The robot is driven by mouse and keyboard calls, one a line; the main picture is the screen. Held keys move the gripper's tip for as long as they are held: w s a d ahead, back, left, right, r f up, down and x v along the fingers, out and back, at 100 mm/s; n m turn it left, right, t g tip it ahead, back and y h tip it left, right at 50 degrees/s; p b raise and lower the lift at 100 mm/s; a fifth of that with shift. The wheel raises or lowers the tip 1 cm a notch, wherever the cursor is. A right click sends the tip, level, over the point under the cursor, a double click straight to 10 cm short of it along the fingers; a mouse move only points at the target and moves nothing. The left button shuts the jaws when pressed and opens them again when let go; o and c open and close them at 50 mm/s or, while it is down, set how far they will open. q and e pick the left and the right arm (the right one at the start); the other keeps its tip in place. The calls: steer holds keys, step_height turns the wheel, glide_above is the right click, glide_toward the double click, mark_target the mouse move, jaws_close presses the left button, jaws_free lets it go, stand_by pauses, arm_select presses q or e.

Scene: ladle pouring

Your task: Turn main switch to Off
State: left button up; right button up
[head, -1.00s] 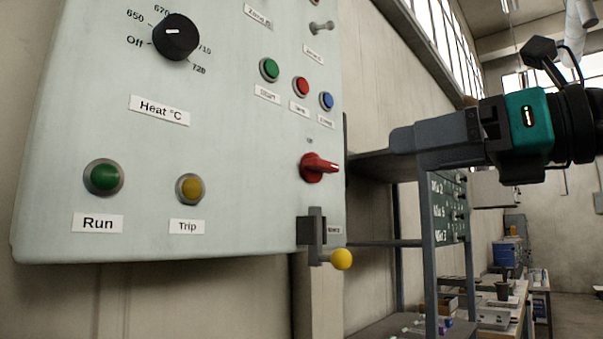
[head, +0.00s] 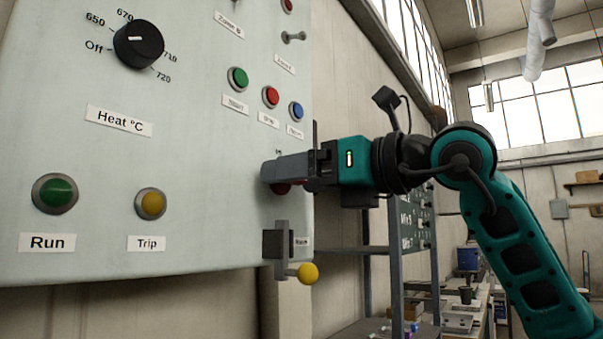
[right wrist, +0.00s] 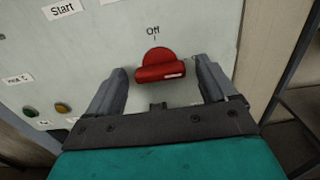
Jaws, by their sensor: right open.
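The red main switch (right wrist: 158,68) is on the panel, a round red base with a bar handle. Its handle lies roughly crosswise, with a white mark at its right end, and the "Off" label (right wrist: 153,31) is above it. My right gripper (right wrist: 163,80) is open, with one finger on each side of the handle and a gap visible on both sides. In the head view my right gripper (head: 268,172) is at the panel and hides most of the switch; only a bit of red (head: 282,188) shows below the fingers. My left gripper is not in view.
Green, red (head: 271,97) and blue buttons sit just above the gripper on the panel (head: 190,200). A lever with a yellow ball (head: 308,273) sticks out below it. The heat dial (head: 138,44) is upper left. Metal shelving (head: 397,270) stands to the right.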

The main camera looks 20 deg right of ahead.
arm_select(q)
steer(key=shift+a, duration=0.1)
arm_select(e)
steer(key=shift+w+a, duration=0.1)
steer(key=shift+w, duration=0.05)
steer(key=shift+c, duration=0.2)
steer(key=c, duration=1)
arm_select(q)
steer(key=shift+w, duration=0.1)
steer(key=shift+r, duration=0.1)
arm_select(e)
steer(key=shift+n, duration=0.3)
arm_select(q)
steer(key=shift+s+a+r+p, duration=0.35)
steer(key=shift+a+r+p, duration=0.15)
steer(key=shift+p, duration=0.9)
arm_select(e)
steer(key=shift+n, duration=8.6)
